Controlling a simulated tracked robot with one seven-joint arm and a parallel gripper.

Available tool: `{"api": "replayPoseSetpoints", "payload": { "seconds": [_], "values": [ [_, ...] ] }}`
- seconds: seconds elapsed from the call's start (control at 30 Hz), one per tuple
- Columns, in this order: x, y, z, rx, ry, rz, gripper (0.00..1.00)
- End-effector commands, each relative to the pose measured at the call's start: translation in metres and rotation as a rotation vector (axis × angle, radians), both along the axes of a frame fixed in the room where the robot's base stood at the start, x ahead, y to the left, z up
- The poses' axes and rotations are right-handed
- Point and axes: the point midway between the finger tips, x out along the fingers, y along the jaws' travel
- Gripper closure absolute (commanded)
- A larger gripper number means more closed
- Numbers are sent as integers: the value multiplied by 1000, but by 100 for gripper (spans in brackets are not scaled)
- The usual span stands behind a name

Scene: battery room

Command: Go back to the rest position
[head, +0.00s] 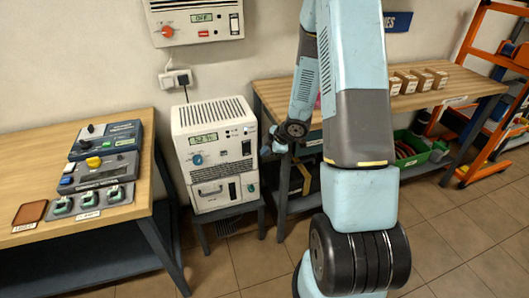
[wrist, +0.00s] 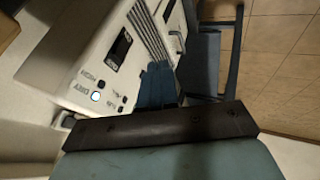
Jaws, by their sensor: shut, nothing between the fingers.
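My gripper (head: 269,146) hangs at the end of my light-blue arm in the head view, just right of the white device (head: 216,140) on its low stand. In the wrist view my two blue-grey fingers (wrist: 157,84) lie side by side, shut and empty. Whether the fingertips touch the panel cannot be told. The rest position itself is not marked in either view.
A wooden bench (head: 130,205) with control boxes stands at the left. Another bench (head: 440,88) with small cartons runs behind my arm. A wall-mounted unit (head: 196,18) hangs above the device. An orange rack (head: 483,90) stands at the right. Tiled floor (head: 440,240) is open at front right.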

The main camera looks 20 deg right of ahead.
Motion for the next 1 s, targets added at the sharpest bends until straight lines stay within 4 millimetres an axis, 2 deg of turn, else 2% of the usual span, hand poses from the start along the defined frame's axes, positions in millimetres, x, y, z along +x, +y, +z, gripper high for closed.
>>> {"api": "replayPoseSetpoints", "payload": {
  "seconds": [0.33, 0.47, 0.57, 0.77, 1.0],
  "values": [
    [0, 0, 1, -1, 0, -2, 100],
    [4, -4, 13, -21, -8, -33, 100],
    [8, -11, 33, -54, -19, -92, 100],
    [10, -30, 92, -122, -43, -271, 100],
    [-4, -45, 160, -157, -62, -493, 100]
  ]
}}
